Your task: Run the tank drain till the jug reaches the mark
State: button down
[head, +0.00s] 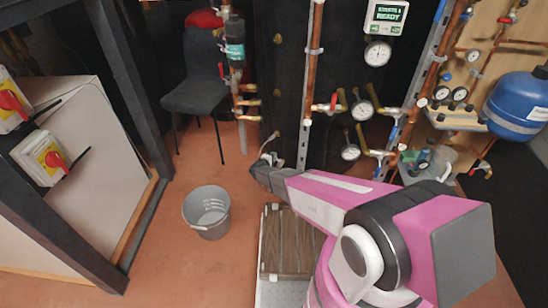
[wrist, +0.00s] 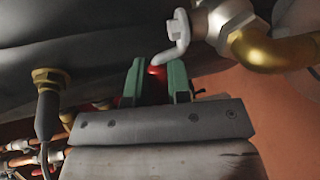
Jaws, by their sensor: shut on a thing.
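My gripper (wrist: 157,82) has its green fingertips closed around the red end (wrist: 157,72) of a silver valve lever (wrist: 178,38) in the wrist view. The lever joins a metal valve body (wrist: 222,20) with a brass elbow (wrist: 265,48) on its right. In the head view my gripper (head: 264,166) is low at the foot of the black panel, and the valve is too small to make out there. A grey bucket (head: 207,228) with light marks on its inner wall stands upright on the floor, left of my gripper. I cannot tell its liquid level. No separate jug is clear.
A blue vessel (head: 518,105) is at the right. A dark chair (head: 198,92) stands behind the bucket. A slatted wooden platform (head: 290,245) lies below my arm. Floor around the bucket is clear.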

jog(key=shift+s+n+t+y, duration=0.3)
jog(key=shift+n+t+y, duration=0.1)
jog(key=shift+n+y, duration=0.4)
jog(key=shift+s+n+t+y, duration=0.25)
jog(key=shift+n+t+y, duration=0.25)
jog(key=shift+y, duration=0.4)
jog(key=c, duration=1.1)
grip_release()
